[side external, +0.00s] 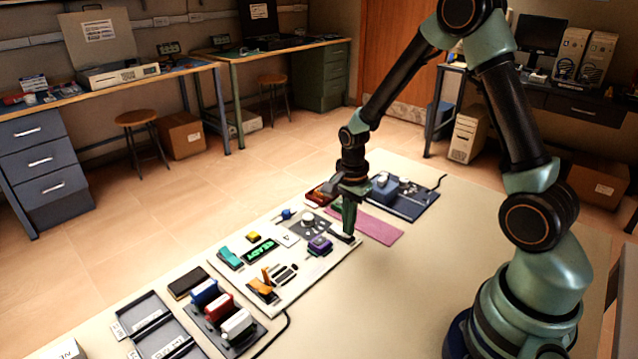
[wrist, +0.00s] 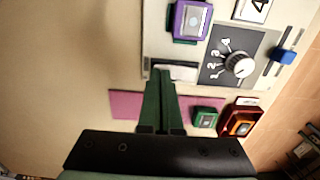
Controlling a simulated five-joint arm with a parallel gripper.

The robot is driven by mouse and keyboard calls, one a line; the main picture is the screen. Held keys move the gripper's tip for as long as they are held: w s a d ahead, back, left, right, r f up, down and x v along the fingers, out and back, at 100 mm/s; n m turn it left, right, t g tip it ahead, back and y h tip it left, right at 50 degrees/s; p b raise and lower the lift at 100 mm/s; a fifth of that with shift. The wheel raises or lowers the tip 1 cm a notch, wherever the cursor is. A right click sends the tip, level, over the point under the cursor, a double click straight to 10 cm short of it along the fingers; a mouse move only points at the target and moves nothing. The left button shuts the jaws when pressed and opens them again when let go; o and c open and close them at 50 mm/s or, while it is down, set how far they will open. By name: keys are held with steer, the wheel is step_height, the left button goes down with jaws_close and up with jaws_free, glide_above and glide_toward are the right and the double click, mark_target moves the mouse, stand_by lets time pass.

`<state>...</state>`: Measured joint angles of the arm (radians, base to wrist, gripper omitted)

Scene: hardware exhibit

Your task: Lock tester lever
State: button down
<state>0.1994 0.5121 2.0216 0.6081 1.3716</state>
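The white tester panel (side external: 318,276) lies on the table with a green READY display (side external: 260,251). An orange lever-like part (side external: 262,287) stands near its front left. Which part is the task's lever is not certain. My gripper (side external: 348,234) points down at the panel's right end, beside the purple block (side external: 319,245). In the wrist view my gripper's green fingers (wrist: 160,72) lie together, with nothing visible between them. Their tips are beside a pale strip (wrist: 178,71) at the panel edge; contact cannot be told. The numbered knob (wrist: 238,65) is to their right.
A pink mat (side external: 377,227) and a dark blue device (side external: 408,196) lie beyond the panel. Blue, red and white rockers (side external: 220,306) and a dark tray (side external: 155,325) are at the near left.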

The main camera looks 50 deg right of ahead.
stand_by(0.3)
steer(key=shift+r, duration=3.4)
steer(key=s+a+r+n+t, duration=0.2)
steer(key=s+a+r+n, duration=0.1)
steer(key=r+n, duration=0.4)
steer(key=s+a+r+n+t, duration=0.3)
steer(key=r+n, duration=0.5)
steer(key=n, duration=0.3)
steer(key=s+a, duration=0.1)
steer(key=s, duration=0.1)
steer(key=shift+s+a+r+t, duration=0.2)
steer(key=shift+s+a+t, duration=0.05)
steer(key=shift+s+t, duration=0.1)
